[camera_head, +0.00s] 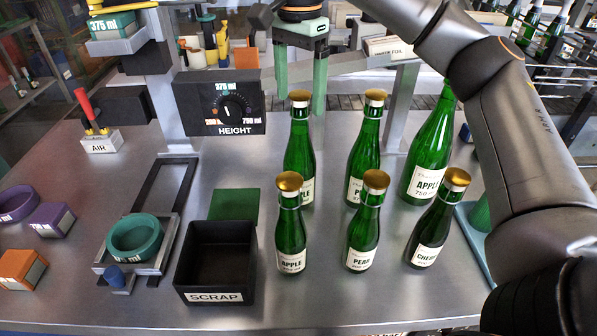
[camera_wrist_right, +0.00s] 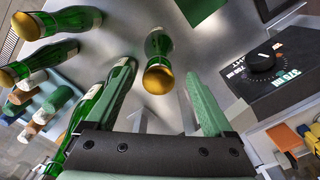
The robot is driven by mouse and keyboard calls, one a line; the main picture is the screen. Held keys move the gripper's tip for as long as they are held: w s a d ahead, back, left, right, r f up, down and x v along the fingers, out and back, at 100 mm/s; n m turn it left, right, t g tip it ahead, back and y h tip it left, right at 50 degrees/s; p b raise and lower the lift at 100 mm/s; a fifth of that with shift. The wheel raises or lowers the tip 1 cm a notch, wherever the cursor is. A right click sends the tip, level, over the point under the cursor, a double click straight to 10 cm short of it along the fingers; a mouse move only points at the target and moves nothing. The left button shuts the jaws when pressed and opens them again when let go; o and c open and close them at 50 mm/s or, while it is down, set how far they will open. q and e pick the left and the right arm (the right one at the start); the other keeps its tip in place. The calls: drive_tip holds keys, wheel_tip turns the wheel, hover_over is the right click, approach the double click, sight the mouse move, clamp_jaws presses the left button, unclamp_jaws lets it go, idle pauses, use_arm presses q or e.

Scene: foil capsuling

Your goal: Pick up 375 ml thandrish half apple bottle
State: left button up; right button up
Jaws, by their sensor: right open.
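Two small green bottles with gold caps and apple labels stand upright at the left of the bottle group: the front apple bottle (camera_head: 290,235) and the back apple bottle (camera_head: 300,155). My left gripper is out of view.
Pear bottles (camera_head: 362,235), a cherry bottle (camera_head: 432,235) and a larger 750 ml apple bottle (camera_head: 428,150) stand to the right. A black scrap bin (camera_head: 215,255) and the height dial box (camera_head: 218,100) are left. The front table edge is clear.

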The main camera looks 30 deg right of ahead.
sight(300, 124)
drive_tip(key=shift+s+f+b, duration=0.15)
drive_tip(key=shift+f+b, duration=0.2)
drive_tip(key=shift+f, duration=3.05)
drive_tip(key=shift+c, duration=0.4)
clamp_jaws()
drive_tip(key=shift+r, duration=0.1)
